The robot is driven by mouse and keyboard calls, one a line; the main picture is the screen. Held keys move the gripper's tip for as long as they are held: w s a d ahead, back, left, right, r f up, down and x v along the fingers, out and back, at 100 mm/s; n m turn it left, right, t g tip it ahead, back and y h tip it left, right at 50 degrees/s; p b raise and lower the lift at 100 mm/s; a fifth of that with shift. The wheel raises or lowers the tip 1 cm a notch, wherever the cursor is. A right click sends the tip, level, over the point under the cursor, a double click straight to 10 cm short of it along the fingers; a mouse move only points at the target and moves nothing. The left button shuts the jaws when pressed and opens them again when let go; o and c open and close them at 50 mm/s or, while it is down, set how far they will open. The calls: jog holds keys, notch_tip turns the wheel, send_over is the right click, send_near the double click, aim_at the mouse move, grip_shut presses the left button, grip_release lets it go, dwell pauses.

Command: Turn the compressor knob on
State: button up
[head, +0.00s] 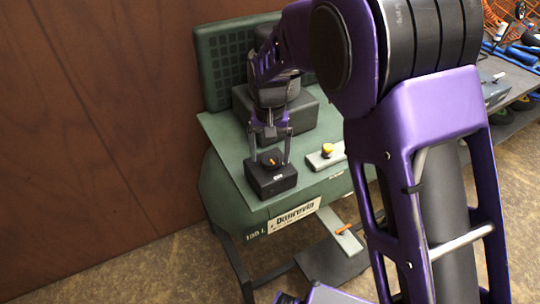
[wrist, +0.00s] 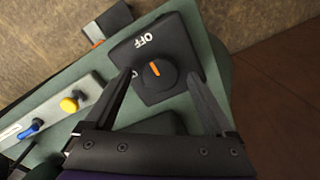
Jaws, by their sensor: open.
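The compressor knob (wrist: 166,82) is a round black dial with an orange pointer mark, on a black switch box (wrist: 143,94) on the green compressor (head: 222,133). In the wrist view the mark lies roughly toward the white OFF lettering. A second label at the box's left is mostly hidden by a finger. In the head view the knob (head: 271,160) shows below my gripper. My gripper (wrist: 160,76) is open, with one finger on each side of the knob. I cannot tell whether either finger touches it.
A grey strip (wrist: 55,105) with a yellow knob (wrist: 70,104) and a blue lever (wrist: 30,130) lies beside the box. A brown wall (head: 90,120) stands close on the left. A tool-laden bench (head: 515,75) is at right.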

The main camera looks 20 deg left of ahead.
jog(key=shift+f, duration=0.35)
jog(key=c, duration=1.4)
jog(key=shift+o, duration=0.2)
